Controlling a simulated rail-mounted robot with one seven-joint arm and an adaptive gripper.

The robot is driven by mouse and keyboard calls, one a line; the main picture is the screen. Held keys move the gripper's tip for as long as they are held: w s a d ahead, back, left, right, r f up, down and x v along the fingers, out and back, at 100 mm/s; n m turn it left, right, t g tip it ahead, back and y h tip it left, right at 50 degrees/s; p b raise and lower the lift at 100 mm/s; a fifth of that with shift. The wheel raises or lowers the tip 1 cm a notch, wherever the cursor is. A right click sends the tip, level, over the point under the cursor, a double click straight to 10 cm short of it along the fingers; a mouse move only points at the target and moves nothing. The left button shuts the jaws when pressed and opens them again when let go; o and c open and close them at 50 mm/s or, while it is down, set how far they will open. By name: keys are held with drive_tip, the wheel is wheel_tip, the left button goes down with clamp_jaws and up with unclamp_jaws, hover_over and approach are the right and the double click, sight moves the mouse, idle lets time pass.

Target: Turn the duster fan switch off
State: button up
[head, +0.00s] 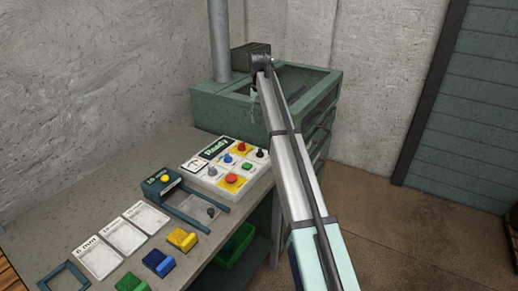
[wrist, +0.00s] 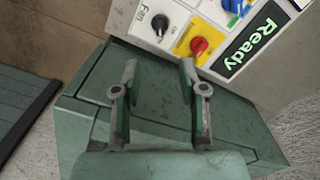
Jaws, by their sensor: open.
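The fan switch is a black knob (wrist: 160,23) beside the label "Fan", at the top of the wrist view on a white control panel (wrist: 143,25). In the head view the black knob (head: 260,153) is at the panel's right corner. Its setting is too small to tell. My gripper (wrist: 159,72) is open and empty, its two fingers pointing toward the panel, apart from the knob. In the head view my arm reaches over the green cabinet, and the gripper is mostly hidden there.
A red knob on yellow (wrist: 199,45) and a "Ready" display (wrist: 250,40) are near the fan knob. The green cabinet (head: 225,100) stands behind the panel. A dark blue frame (head: 165,186), cards and coloured blocks (head: 182,239) lie on the bench.

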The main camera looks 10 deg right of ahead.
sight(260, 150)
wheel_tip(260, 150, down, 15)
drive_tip(key=shift+r+p, duration=0.2)
drive_tip(key=shift+p, duration=1.05)
clamp_jaws()
